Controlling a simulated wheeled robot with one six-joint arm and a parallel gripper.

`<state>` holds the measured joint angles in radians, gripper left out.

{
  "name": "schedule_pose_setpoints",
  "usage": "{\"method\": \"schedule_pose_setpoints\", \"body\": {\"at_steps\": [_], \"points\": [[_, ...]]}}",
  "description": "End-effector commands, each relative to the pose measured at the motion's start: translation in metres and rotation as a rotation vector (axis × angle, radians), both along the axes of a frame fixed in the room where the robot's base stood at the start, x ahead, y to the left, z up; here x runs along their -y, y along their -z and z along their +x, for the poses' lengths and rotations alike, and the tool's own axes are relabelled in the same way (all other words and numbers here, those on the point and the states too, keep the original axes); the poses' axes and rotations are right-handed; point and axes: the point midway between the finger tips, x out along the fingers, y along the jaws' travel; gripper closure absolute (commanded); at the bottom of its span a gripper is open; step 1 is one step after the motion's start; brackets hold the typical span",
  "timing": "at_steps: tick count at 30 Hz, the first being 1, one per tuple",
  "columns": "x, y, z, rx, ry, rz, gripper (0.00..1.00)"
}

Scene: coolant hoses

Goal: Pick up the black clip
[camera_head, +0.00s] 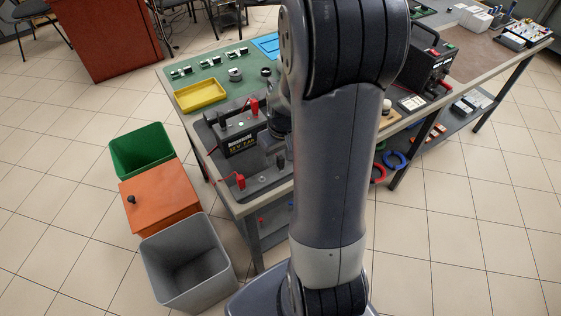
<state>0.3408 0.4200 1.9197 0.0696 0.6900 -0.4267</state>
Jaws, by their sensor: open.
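I cannot make out the black clip for certain. Several small black-and-white pieces (181,72) sit on the green mat at the far left of the workbench, too small to identify. My gripper (281,157) shows only in part at the left edge of my arm, low over the grey tray with the battery. The arm hides the rest of it and what lies behind. It is open, and I see nothing held in it.
A black 12 V battery (240,143) with red clamps stands in the tray. A yellow tray (199,95) lies on the mat. Green (141,150), orange (160,200) and grey (188,262) bins stand left of the bench. A black device (428,65) stands right of my arm.

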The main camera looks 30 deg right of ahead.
Motion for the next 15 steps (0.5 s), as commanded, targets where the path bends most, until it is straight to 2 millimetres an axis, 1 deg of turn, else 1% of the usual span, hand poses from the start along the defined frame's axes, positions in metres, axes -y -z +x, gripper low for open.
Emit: {"method": "schedule_pose_setpoints", "body": {"at_steps": [3,7,11,15], "points": [[0.004,0.016,0.000,-0.005,0.003,0.002,0.56],[0.004,0.032,0.002,-0.004,0.001,0.002,0.56],[0.004,0.039,0.003,-0.002,0.001,0.001,0.56],[0.004,0.040,0.003,0.000,0.000,0.000,0.56]]}}
